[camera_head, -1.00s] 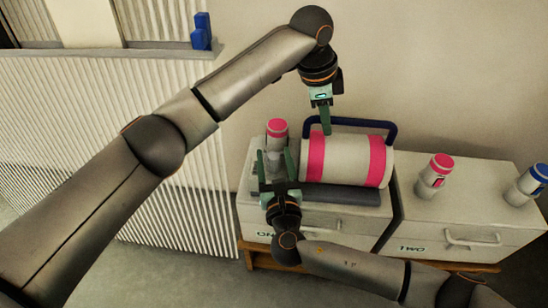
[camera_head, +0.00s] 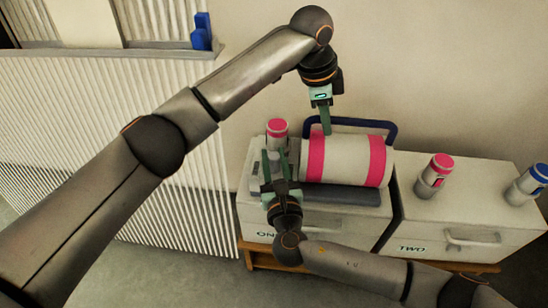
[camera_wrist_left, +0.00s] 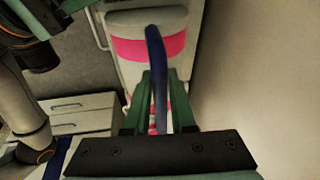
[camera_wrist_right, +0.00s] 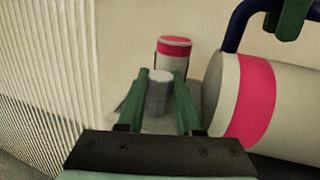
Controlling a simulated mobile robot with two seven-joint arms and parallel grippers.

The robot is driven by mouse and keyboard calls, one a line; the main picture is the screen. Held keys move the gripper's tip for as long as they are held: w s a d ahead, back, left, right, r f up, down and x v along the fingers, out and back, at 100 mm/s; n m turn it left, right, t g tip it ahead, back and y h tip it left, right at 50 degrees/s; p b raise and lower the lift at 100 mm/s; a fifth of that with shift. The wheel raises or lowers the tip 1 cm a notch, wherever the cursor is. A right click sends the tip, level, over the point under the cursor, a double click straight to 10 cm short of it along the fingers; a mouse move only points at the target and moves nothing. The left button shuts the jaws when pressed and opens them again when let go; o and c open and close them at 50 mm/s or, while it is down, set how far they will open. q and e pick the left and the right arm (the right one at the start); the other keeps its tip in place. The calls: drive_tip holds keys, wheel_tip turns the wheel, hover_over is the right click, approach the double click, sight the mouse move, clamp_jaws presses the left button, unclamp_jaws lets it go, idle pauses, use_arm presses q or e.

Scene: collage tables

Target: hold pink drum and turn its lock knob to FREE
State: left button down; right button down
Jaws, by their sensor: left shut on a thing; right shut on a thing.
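The pink drum (camera_head: 346,160), white with two pink bands, lies on its side in a dark cradle (camera_head: 340,195). It also shows at the right of the right wrist view (camera_wrist_right: 251,100). My left gripper (camera_head: 326,128) is shut on its dark blue handle (camera_head: 365,123), which runs between the fingers in the left wrist view (camera_wrist_left: 156,65). My right gripper (camera_head: 275,160) is at the drum's left end, shut on the grey lock knob (camera_wrist_right: 158,95). The knob is upright between the fingertips. The FREE marking and the knob's setting cannot be read.
A pink-topped cylinder (camera_head: 277,128) stands just behind the knob. Another pink-topped cylinder (camera_head: 435,172) and a blue-topped one (camera_head: 530,182) stand on the right cabinet (camera_head: 470,215), marked TWO. A ribbed panel (camera_head: 120,160) is at the left, a wall behind.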

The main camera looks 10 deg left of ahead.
drive_tip(key=shift+d+n+g+y, duration=0.1)
drive_tip(key=shift+n+g+y, duration=0.65)
drive_tip(key=shift+n+y, duration=0.5)
drive_tip(key=shift+n+g+y, duration=0.75)
drive_tip(key=shift+n+y, duration=0.1)
drive_tip(key=shift+y, duration=0.8)
drive_tip(key=c, duration=0.6)
unclamp_jaws()
drive_tip(key=shift+w, duration=0.1)
drive_tip(key=shift+m+t+h, duration=0.3)
drive_tip(key=shift+h, duration=0.1)
